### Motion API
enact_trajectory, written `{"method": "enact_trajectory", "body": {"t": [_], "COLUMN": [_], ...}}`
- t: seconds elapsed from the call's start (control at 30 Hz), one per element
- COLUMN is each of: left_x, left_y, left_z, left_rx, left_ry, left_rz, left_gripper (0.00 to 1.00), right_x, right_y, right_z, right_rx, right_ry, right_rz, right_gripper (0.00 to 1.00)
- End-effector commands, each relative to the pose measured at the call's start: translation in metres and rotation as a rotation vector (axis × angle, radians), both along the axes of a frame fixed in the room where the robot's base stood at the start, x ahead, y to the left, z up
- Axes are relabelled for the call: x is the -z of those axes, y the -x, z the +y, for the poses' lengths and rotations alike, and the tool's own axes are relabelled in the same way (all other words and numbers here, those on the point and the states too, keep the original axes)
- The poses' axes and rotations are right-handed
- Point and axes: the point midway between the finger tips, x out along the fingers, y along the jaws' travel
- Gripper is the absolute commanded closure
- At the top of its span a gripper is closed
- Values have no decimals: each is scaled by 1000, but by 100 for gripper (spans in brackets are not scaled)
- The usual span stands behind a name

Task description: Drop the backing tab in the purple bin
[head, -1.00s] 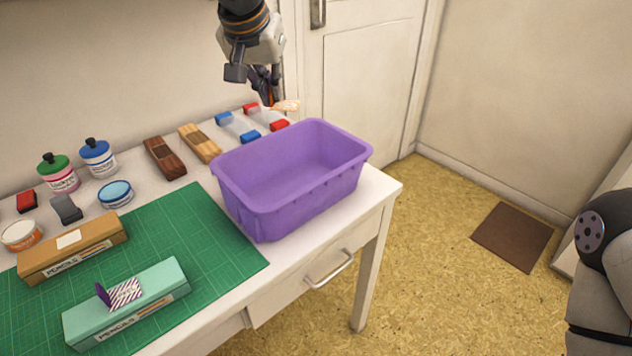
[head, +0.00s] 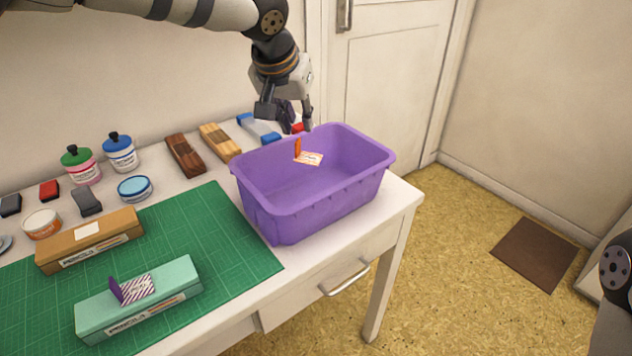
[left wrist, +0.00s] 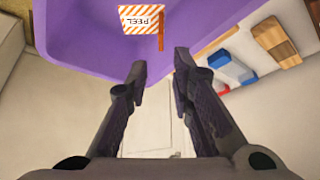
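The purple bin (head: 268,210) stands at the table's right end; its wall also shows in the left wrist view (left wrist: 80,45). A backing tab (head: 310,158), white with orange stripes and an orange flap, is within the bin's opening. In the left wrist view the tab (left wrist: 141,20) reads "PEEL" and lies beyond my fingertips, clear of them. I cannot tell whether it is falling or resting. My left gripper (head: 297,122) is open and empty at the bin's far rim; its fingers stand apart in the left wrist view (left wrist: 160,66). My right gripper is out of view.
A teal pencil box (head: 170,307) with a purple striped tab (head: 135,289) and a brown pencil box (head: 110,240) sit on the green mat (head: 225,260).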

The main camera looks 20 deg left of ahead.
Motion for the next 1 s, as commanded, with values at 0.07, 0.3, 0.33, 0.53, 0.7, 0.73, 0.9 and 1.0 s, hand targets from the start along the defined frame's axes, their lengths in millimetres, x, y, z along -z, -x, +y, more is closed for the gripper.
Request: {"method": "enact_trajectory", "body": {"t": [0.07,0.3,0.33,0.53,0.7,0.73,0.9,1.0], "left_x": [0,-2,-5,-48,-84,-89,-104,-106], "left_y": [0,1,2,25,46,48,57,58], "left_z": [0,0,0,1,2,2,3,3], "left_rx": [0,0,0,0,0,0,0,0], "left_ry": [0,0,1,2,1,1,0,0], "left_rz": [0,0,0,-4,-2,-3,0,1], "left_gripper": [72,72,72,72,72,72,72,72], "right_x": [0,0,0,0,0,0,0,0], "right_y": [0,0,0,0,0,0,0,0], "right_z": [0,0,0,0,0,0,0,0], "right_rx": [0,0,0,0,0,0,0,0], "right_ry": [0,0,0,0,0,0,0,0], "right_rz": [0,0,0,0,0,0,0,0], "right_gripper": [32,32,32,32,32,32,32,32]}}
